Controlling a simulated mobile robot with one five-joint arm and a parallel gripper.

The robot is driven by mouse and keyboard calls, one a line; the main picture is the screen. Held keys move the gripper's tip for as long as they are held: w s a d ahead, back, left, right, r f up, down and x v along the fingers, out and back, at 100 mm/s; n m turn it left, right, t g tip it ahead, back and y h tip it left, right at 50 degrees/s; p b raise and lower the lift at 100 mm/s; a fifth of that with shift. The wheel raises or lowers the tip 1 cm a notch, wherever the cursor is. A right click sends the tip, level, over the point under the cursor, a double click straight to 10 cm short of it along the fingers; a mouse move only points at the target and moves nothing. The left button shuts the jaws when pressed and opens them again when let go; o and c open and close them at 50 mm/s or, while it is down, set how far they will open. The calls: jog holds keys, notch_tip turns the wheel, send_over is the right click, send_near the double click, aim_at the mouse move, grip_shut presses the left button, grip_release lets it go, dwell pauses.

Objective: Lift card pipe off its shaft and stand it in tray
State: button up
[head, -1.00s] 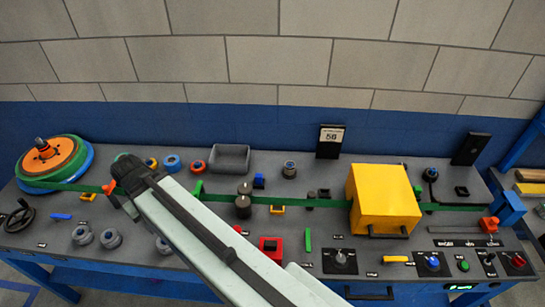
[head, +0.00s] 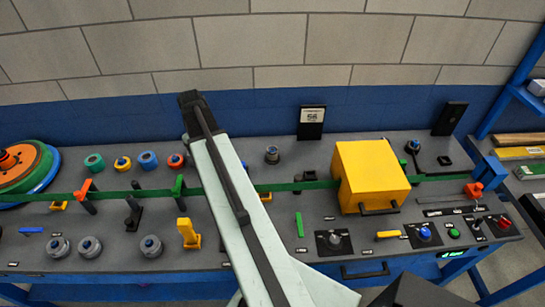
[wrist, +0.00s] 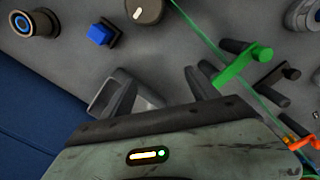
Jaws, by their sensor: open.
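My gripper (wrist: 172,80) is open and empty in the wrist view, with a dark finger on each side. Part of a grey tray (wrist: 108,95) shows beside the left finger; the rest is hidden behind my gripper. In the head view my arm's dark end (head: 193,103) reaches past the bench's back edge and the tray is hidden. A short grey-brown cylinder (head: 272,155) stands on the bench right of my arm, apart from it. It also shows at the wrist view's top left (wrist: 35,22), with a blue ring. I cannot tell whether it is the card pipe.
A green post (wrist: 245,65) stands close to the right finger. A blue block (wrist: 102,34) lies near the tray. A green strip (head: 300,186) runs along the bench to a yellow box (head: 370,175). Several coloured rings (head: 148,160) stand at the back left. The blue wall is close behind.

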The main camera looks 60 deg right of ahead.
jog(key=s+d+f+b, duration=0.1)
jog(key=s+d, duration=0.3)
jog(key=d, duration=0.4)
jog(key=s+d+f, duration=0.1)
jog(key=s+d, duration=0.3)
jog(key=d, duration=0.4)
send_over(272, 149)
jog(key=shift+s+f+b, duration=0.15)
jog(key=shift+f+b, duration=0.05)
jog(key=shift+b, duration=0.15)
notch_tip(272, 149, down, 8)
jog(key=b, duration=0.8)
jog(key=shift+r, duration=0.15)
jog(key=c, duration=1.5)
jog(key=shift+o, duration=0.2)
notch_tip(272, 149, up, 10)
jog(key=p, duration=1)
jog(key=shift+r+p, duration=0.15)
jog(key=shift+p, duration=0.15)
jog(key=shift+f, duration=0.25)
